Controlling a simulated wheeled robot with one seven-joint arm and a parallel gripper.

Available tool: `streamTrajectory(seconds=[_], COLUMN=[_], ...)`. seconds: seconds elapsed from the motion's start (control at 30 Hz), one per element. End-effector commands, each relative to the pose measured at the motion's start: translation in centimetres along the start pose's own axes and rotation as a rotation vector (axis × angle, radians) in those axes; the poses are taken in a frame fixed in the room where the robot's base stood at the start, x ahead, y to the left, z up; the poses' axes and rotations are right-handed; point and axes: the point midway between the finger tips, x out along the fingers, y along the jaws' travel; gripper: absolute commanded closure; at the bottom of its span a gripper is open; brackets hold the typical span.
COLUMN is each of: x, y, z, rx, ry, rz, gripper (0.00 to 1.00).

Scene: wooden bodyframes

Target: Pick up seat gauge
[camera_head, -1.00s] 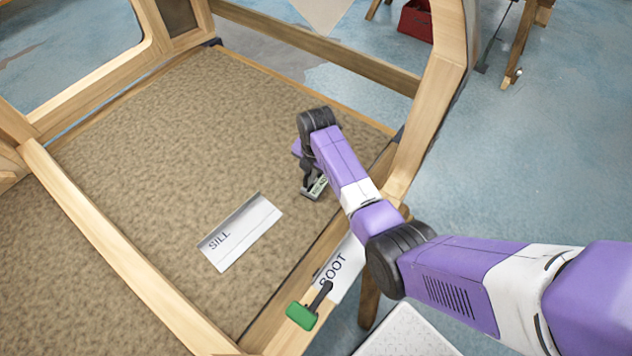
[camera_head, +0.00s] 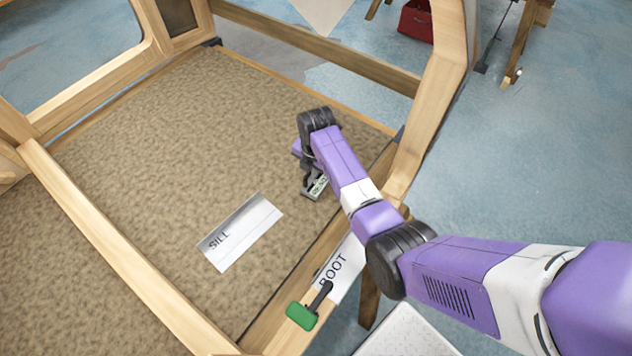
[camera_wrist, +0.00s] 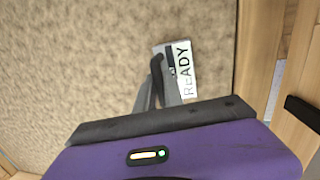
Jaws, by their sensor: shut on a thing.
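My gripper (camera_head: 308,187) reaches down to the brown carpeted panel, at the small white READY card (camera_head: 318,186). In the wrist view its fingers (camera_wrist: 162,72) are close together over the left edge of the READY card (camera_wrist: 186,78). They are shut on a small dark grey thing (camera_wrist: 171,54), which I take to be the seat gauge. Most of it is hidden by the fingers, so its shape is unclear. I cannot tell whether it is clear of the card.
A white SILL card (camera_head: 240,232) lies on the carpeted panel (camera_head: 160,150). Wooden frame posts (camera_head: 436,90) stand close to my arm. A red box (camera_head: 416,22) is on the floor behind.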

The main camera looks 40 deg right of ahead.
Motion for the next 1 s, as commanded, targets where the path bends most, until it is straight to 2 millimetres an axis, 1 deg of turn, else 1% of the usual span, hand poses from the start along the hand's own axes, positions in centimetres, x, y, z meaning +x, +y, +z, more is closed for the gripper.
streamTrajectory(seconds=[0.27,0.37,0.47,0.67,1.0], x=[-0.2,-0.8,-1.8,-5.2,-12.2], y=[0.1,0.2,0.4,0.9,1.9], z=[0.1,0.1,0.3,0.6,1.3], rx=[0.000,0.000,0.000,0.001,0.000], ry=[-0.001,-0.002,-0.002,-0.003,-0.003], rz=[0.001,0.003,0.003,0.005,0.005], gripper=[1.00,1.00,1.00,1.00,1.00])
